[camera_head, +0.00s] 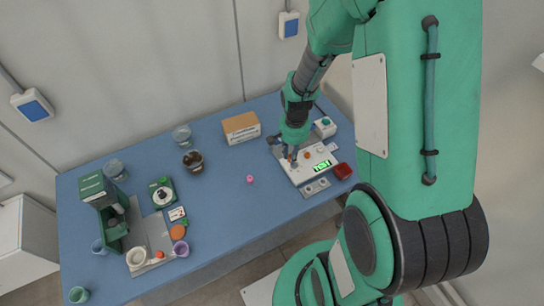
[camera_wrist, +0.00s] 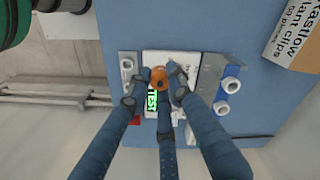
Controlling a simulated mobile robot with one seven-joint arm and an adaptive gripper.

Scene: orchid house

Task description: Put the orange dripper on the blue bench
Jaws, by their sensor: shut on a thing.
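The orange dripper (camera_wrist: 158,78) is between the fingers of my gripper (camera_wrist: 157,88) in the wrist view. My gripper is shut on it. They are over a white test device (camera_wrist: 185,62) with a green lit display; I cannot tell whether the dripper still touches the device. In the head view my gripper (camera_head: 293,159) reaches down over the device (camera_head: 302,171), at the right end of the blue bench (camera_head: 225,215). The fingers hide part of the dripper and device.
A box of plant clips (camera_head: 241,127) stands behind and left of the device. A red tray (camera_head: 342,171) is at its right. A small pink item (camera_head: 250,179) lies mid-bench with free room around it. Cups, a green scale (camera_head: 162,193) and a green machine (camera_head: 112,217) fill the left.

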